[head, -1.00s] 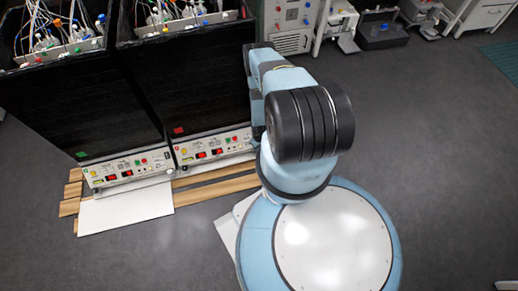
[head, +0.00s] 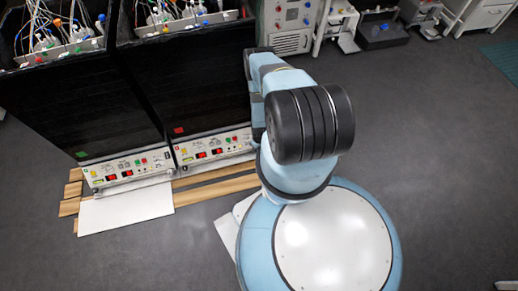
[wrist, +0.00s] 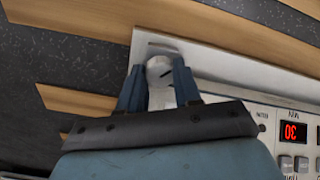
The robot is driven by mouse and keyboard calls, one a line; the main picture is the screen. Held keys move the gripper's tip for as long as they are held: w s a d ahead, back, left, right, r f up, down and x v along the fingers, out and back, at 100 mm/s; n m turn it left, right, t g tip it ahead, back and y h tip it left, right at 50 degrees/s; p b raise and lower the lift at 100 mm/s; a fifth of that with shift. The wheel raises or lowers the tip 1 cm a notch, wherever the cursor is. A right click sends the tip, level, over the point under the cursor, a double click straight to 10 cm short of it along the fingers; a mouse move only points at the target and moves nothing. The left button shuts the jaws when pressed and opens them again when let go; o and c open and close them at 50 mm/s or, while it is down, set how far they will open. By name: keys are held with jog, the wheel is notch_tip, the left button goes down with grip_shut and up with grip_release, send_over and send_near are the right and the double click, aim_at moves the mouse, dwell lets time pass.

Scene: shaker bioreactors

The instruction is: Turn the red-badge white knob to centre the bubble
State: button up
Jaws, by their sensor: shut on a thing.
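In the head view the red badge (head: 179,130) is on the right-hand black unit (head: 195,85). The knob and my gripper are hidden behind my arm there. I cannot make out a bubble in either view.
The left-hand black unit (head: 85,110) carries a green badge (head: 81,155). Control panels run along both fronts; part of one panel (wrist: 272,125) shows close to my gripper. Wooden slats (head: 215,184) lie under the units. The grey floor on the right is clear.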

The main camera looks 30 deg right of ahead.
jog(key=shift+a+m, duration=0.1)
jog(key=shift+m, duration=2.2)
jog(key=o, duration=0.8)
jog(key=shift+c, duration=0.2)
notch_tip(320, 180, up, 14)
jog(key=shift+f, duration=0.15)
jog(key=shift+s, duration=0.1)
